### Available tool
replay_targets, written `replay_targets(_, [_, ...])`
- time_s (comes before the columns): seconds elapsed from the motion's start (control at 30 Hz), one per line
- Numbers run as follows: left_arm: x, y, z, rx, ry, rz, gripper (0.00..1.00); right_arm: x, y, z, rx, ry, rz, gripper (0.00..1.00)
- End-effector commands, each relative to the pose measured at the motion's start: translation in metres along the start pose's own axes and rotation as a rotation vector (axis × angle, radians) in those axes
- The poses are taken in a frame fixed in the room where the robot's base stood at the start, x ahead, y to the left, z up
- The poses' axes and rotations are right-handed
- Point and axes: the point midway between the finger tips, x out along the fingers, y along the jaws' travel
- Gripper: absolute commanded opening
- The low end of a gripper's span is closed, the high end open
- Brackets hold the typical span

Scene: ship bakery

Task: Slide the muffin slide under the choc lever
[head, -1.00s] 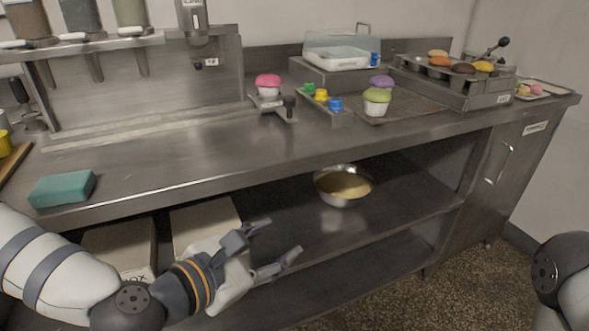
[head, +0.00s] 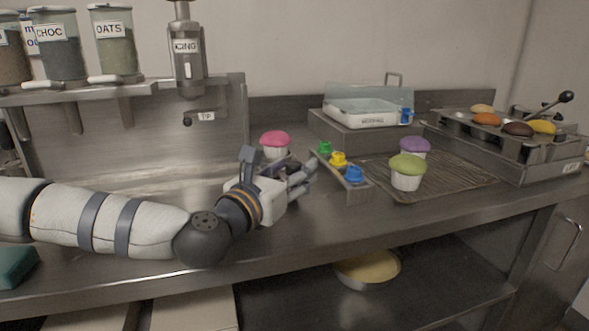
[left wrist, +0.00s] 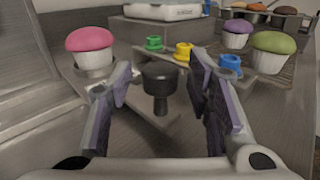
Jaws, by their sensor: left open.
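The muffin slide (left wrist: 143,110) carries a pink-topped muffin (head: 275,144), which also shows in the left wrist view (left wrist: 90,52). The slide has a dark knob (left wrist: 160,78) at its front. My left gripper (left wrist: 165,85) is open, with one finger on each side of the knob; I cannot tell if they touch it. In the head view my left gripper (head: 275,180) hides most of the slide. The choc lever (head: 47,84) is a pale handle under the jar labelled CHOC (head: 58,50), far to the left. My right gripper is out of view.
Right of the slide is a rack of green, yellow and blue pieces (head: 339,159). Beyond it, green (head: 407,170) and purple (head: 415,146) muffins stand on a grid tray (head: 460,178). The icing dispenser (head: 187,55) is behind. Counter left of the slide looks clear.

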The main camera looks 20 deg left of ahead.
Motion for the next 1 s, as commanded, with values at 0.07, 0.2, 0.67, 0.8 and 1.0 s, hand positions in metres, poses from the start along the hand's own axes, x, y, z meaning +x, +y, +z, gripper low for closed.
replay_targets(0.07, [0.0061, -0.0004, -0.0003, 0.000, 0.001, -0.001, 0.46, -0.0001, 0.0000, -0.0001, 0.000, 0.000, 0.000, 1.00])
replay_targets(0.2, [0.0088, -0.0003, -0.0005, 0.000, 0.001, -0.001, 0.46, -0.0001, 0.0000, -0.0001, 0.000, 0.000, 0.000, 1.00])
replay_targets(0.67, [0.0082, -0.0003, -0.0007, 0.000, 0.001, -0.001, 0.00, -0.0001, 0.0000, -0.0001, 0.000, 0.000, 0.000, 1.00])
replay_targets(0.8, [0.0081, -0.0002, -0.0008, 0.000, 0.001, -0.001, 0.00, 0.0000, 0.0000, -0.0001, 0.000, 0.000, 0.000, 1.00])
replay_targets(1.0, [0.0081, -0.0001, -0.0012, 0.000, 0.002, -0.001, 0.00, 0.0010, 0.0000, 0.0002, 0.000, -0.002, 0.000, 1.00])
